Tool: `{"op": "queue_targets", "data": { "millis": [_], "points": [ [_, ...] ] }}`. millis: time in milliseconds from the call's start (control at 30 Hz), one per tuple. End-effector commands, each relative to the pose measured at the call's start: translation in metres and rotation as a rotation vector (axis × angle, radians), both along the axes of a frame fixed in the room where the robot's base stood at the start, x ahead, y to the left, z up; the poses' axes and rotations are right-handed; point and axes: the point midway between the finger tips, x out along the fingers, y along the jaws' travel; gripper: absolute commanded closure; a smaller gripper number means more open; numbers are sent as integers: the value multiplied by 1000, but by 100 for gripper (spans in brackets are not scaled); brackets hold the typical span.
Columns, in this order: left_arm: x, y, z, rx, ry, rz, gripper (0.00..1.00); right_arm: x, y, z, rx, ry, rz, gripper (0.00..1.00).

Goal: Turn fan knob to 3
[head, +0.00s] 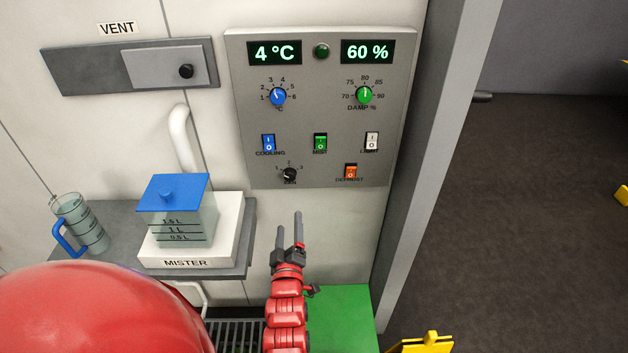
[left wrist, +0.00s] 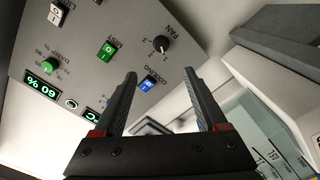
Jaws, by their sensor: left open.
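The black fan knob (head: 289,174) sits at the lower left of the grey control panel (head: 240,110), above the FAN label. It has marks 1, 2 and 3 around it; I cannot tell surely which its pointer faces. It also shows in the left wrist view (left wrist: 162,45), ahead of the fingertips. My left gripper (head: 288,222) is open and empty, below the knob and apart from it, fingers pointing up. In the left wrist view its fingers (left wrist: 160,74) are spread, with the blue cooling switch (left wrist: 148,83) showing between them. My right gripper is not in view.
The panel also has a blue knob (head: 278,96), a green knob (head: 365,95) and an orange defrost switch (head: 351,171). A mister (head: 185,245) with a blue lid and a jug (head: 85,222) stand on the shelf at left. A vent slide (head: 150,68) is above.

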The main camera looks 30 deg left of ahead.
Motion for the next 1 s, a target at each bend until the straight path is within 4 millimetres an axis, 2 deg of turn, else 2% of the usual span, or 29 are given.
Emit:
{"op": "queue_targets", "data": {
  "millis": [167, 700, 1000],
  "points": [
    [19, 12, 3, 2, 0, 1, 26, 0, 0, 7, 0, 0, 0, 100],
    [108, 68, 3, 2, -1, 2, 26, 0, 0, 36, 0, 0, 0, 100],
    [140, 87, 1, 3, -2, 2, 26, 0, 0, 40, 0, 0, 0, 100]
  ]
}}
